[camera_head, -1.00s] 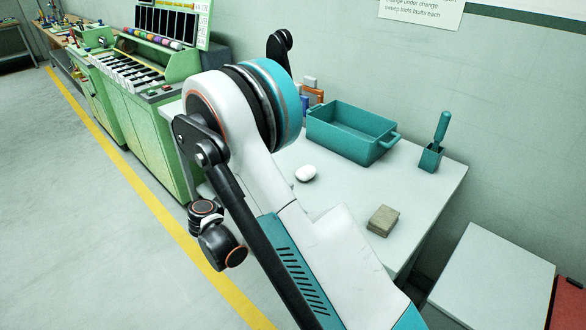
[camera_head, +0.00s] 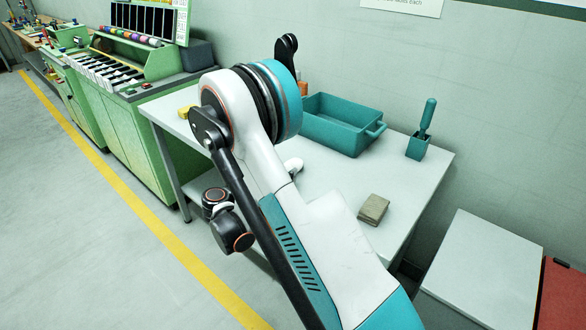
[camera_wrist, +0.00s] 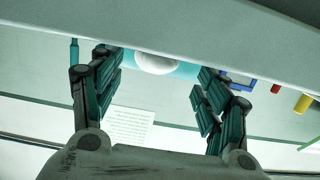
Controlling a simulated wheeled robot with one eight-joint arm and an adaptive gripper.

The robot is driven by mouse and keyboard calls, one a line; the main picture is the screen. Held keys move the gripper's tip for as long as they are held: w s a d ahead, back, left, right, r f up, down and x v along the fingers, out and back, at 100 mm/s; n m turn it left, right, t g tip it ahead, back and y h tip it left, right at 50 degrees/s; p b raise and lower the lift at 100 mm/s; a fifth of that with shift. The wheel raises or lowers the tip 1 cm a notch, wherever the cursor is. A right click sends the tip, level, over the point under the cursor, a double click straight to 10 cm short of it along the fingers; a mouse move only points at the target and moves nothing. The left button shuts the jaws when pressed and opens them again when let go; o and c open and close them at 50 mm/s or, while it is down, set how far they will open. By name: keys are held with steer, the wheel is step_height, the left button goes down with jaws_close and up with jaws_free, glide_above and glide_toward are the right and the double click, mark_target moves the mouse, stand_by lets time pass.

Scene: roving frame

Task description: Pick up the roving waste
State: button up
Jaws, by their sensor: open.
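A small white rounded lump (camera_head: 294,165), perhaps the roving waste, lies on the pale table (camera_head: 330,188) in the head view, partly hidden by my arm. In the wrist view, which looks upside down, a white lump (camera_wrist: 156,63) shows just past the table edge (camera_wrist: 160,28), partly cut off by it. My gripper (camera_wrist: 160,78) is open and empty there, one finger to each side of the lump in the picture, and does not visibly touch it. My gripper's fingers cannot be made out in the head view.
A teal bin (camera_head: 335,135) stands behind the lump. A teal holder with a handled tool (camera_head: 418,146) and a brownish block (camera_head: 373,209) are to the right. A yellow item (camera_head: 185,112) sits at the table's left. A green machine (camera_head: 130,110) stands left of the table.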

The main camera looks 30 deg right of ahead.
steer(key=x, duration=0.1)
steer(key=b+x, duration=0.1)
steer(key=x, duration=0.2)
steer(key=shift+s+f+b, duration=0.15)
steer(key=shift+s+b, duration=0.25)
steer(key=shift+w+d, duration=0.2)
steer(key=shift+d, duration=0.25)
steer(key=shift+c, duration=0.6)
steer(key=c, duration=0.8)
steer(key=shift+c, duration=0.2)
steer(key=shift+r, duration=0.2)
